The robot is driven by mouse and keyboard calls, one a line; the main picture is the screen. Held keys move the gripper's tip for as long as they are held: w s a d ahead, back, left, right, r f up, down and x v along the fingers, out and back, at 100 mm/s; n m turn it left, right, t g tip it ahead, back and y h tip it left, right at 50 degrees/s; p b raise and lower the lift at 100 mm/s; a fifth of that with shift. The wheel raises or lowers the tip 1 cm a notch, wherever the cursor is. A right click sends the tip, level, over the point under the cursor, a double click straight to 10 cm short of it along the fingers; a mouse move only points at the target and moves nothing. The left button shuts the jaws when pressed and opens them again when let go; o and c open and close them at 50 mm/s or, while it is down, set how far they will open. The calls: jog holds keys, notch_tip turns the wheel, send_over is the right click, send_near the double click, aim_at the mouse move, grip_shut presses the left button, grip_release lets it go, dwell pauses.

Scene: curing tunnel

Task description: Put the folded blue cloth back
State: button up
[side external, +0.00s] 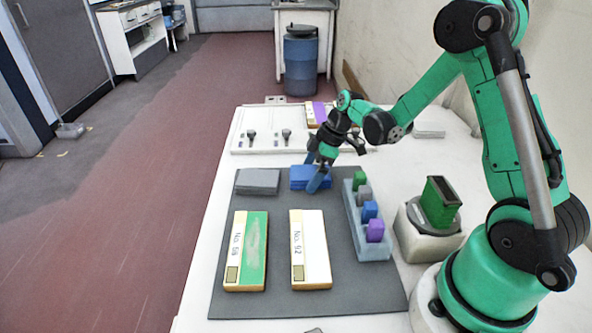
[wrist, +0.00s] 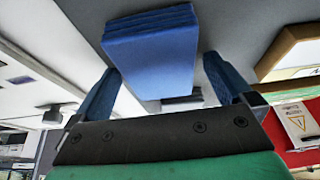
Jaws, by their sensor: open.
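The folded blue cloth (side external: 300,178) lies on the dark grey mat (side external: 279,205), near its back edge, just right of a folded grey cloth (side external: 258,182). My gripper (side external: 320,175) is low at the right end of the blue cloth, and a blue finger covers part of it. In the wrist view the layered blue cloth (wrist: 152,55) shows between the two spread blue fingers of my gripper (wrist: 163,92), with a gap visible on the right. The fingers are open. I cannot tell whether the left finger touches the cloth.
Panels marked No. 58 (side external: 247,250) and No. 92 (side external: 310,250) lie in front. A pale rack (side external: 375,251) of coloured blocks stands at the mat's right. Beyond it is a pedestal (side external: 423,236) with a green block. A white tray (side external: 248,151) lies behind the mat.

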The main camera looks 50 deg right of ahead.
jog(key=v, duration=1.2)
jog(key=s+a+r+m+t+h, duration=0.2)
jog(key=s+a+m, duration=0.4)
jog(key=a+m, duration=0.3)
jog(key=a+t+h, duration=0.1)
jog(key=a+t, duration=0.1)
jog(key=a, duration=0.1)
jog(key=shift+s+a, duration=0.15)
jog(key=shift+a, duration=0.05)
